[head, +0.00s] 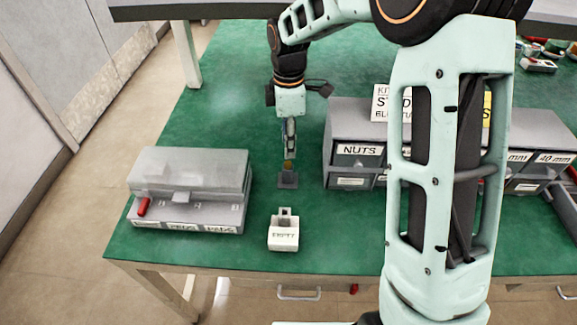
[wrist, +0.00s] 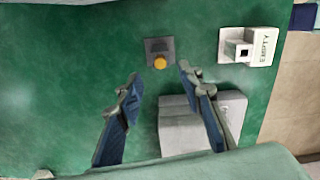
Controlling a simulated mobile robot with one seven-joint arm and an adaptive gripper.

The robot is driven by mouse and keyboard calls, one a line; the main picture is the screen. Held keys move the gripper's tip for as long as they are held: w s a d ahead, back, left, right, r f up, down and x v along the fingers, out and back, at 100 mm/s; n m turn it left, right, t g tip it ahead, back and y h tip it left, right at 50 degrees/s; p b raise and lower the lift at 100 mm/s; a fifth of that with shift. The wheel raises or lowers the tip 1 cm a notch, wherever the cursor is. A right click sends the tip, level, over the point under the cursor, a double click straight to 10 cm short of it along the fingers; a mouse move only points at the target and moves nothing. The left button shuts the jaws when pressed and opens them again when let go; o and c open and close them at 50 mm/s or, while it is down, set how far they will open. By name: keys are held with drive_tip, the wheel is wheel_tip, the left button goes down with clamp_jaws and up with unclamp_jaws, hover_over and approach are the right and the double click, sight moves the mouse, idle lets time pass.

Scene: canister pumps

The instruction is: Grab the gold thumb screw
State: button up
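The gold thumb screw (wrist: 160,62) shows as a round gold head on a small dark grey block (wrist: 153,46) in the wrist view. In the head view the screw (head: 288,166) is a small gold patch just below my gripper (head: 289,154), above the grey block (head: 288,181) on the green table. In the wrist view my gripper (wrist: 160,76) is open, with its two blue-padded fingers apart and nothing between them. The screw lies just beyond the fingertips, roughly centred between them. The screw's lower part is hidden.
A white box marked EMPTY (head: 283,238) stands in front of the block. A grey case with a red part (head: 190,190) is at the left. A grey drawer unit labelled NUTS (head: 352,165) stands to the right. Green table (head: 225,105) is clear behind the block.

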sight(288, 162)
wheel_tip(288, 162, down, 7)
drive_tip(key=shift+r, duration=0.15)
idle(0.4)
clamp_jaws()
